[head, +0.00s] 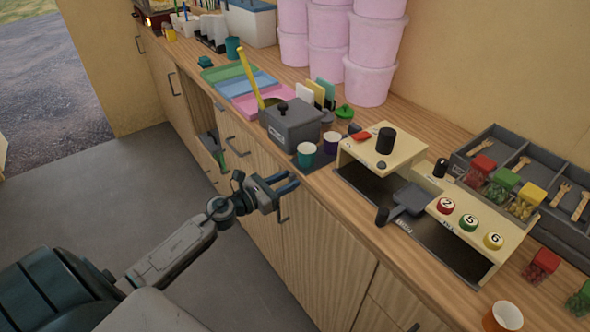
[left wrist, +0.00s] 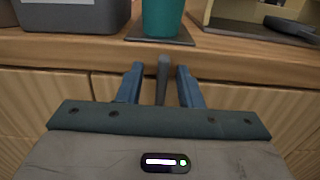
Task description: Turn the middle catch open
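My left gripper (head: 283,184) is in front of the wooden cabinet fronts, just below the counter edge. In the left wrist view its two blue fingers (left wrist: 159,86) are open, with a gap on each side of a dark grey upright bar (left wrist: 162,78). The bar appears to be a catch or handle on the cabinet front; the fingers do not visibly grip it. In the head view a dark upright handle (head: 283,212) shows just below the fingers. I cannot tell for certain which fitting is the middle catch. My right gripper is not in view.
The counter edge (left wrist: 240,55) is just above the fingers. On it stand a teal cup (head: 306,154), a grey lidded pot (head: 292,130) and a cream stove-like unit (head: 440,188). Other handles (head: 237,147) line the cabinets. The grey floor (head: 90,190) is clear.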

